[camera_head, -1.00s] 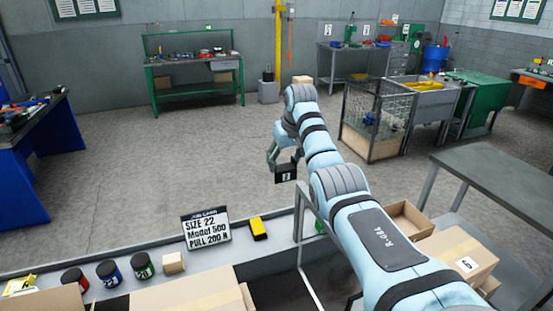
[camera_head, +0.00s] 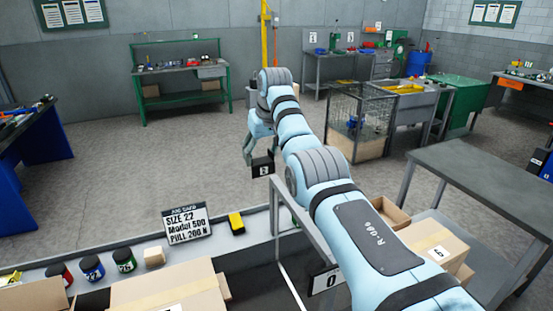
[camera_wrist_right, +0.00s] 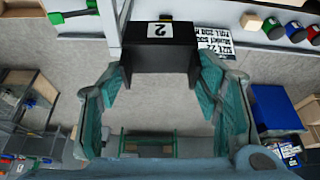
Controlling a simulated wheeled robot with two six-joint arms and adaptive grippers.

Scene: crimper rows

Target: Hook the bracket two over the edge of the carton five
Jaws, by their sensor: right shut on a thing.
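My right gripper (camera_head: 262,150) is shut on the black bracket two (camera_head: 263,167), held in the air beyond the workbench edge. In the right wrist view the bracket (camera_wrist_right: 160,66) sits between the fingertips, with a white label reading 2. A carton (camera_head: 448,241) with a numbered label stands at the right, partly hidden by my right arm; its digit is too small to read surely, so I cannot tell whether it is carton five. Another carton (camera_head: 165,291) is cut off at the bottom edge. My left gripper is out of view.
A metal frame (camera_head: 303,222) and a plate labelled 0 (camera_head: 325,281) are beside my right arm. Open floor lies beyond.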

